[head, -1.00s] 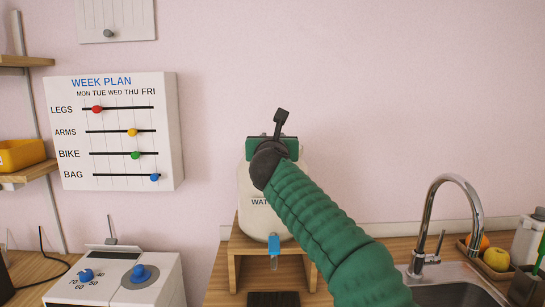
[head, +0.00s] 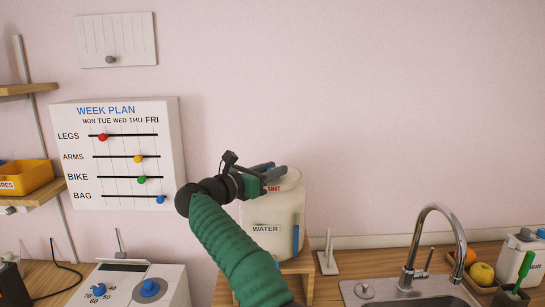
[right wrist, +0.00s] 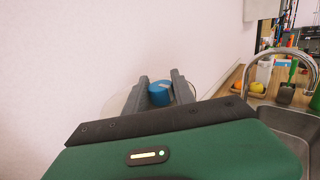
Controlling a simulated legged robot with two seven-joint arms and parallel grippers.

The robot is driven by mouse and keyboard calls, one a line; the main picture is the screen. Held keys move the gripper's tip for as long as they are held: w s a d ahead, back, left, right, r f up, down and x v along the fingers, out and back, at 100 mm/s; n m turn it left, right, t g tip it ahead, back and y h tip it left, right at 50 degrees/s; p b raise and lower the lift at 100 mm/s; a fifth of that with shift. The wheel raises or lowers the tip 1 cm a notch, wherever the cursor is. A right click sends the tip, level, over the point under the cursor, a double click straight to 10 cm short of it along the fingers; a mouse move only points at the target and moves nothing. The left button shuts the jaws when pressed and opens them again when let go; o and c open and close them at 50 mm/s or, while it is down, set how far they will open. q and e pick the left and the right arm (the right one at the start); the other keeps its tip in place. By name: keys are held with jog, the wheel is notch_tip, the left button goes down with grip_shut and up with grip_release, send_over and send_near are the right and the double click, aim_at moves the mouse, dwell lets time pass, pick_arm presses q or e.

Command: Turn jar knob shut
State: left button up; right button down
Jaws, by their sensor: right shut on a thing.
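A white jar (head: 278,215) labelled WATER stands upright on a wooden stand. The word SHUT shows in red near its top. My right gripper (head: 272,173) reaches in from the left side over the jar's top, with its fingers pointing right. In the right wrist view its two grey fingers (right wrist: 160,94) are on either side of a blue knob (right wrist: 159,94), shut on it. The knob is mostly hidden by the fingers in the head view, so its exact turn angle cannot be told. My left gripper is not in view.
The wooden stand (head: 305,266) is on the counter beside a sink (head: 345,287) with a tall curved tap (head: 413,245). A white box with blue knobs (head: 135,285) is at the lower left. The WEEK PLAN board (head: 120,150) hangs on the wall. Space above the jar is free.

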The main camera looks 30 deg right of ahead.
dwell(0.5)
jog(key=c, duration=1.5)
grip_release()
jog(key=o, duration=0.4)
jog(key=shift+w, duration=0.15)
jog(key=shift+o, duration=0.2)
jog(key=v, duration=0.4)
jog(key=b+v, duration=0.1)
jog(key=v, duration=0.1)
jog(key=shift+w+a+f, duration=0.1)
jog(key=shift+f, duration=0.15)
jog(key=v, duration=1.1)
jog(key=shift+w, duration=0.2)
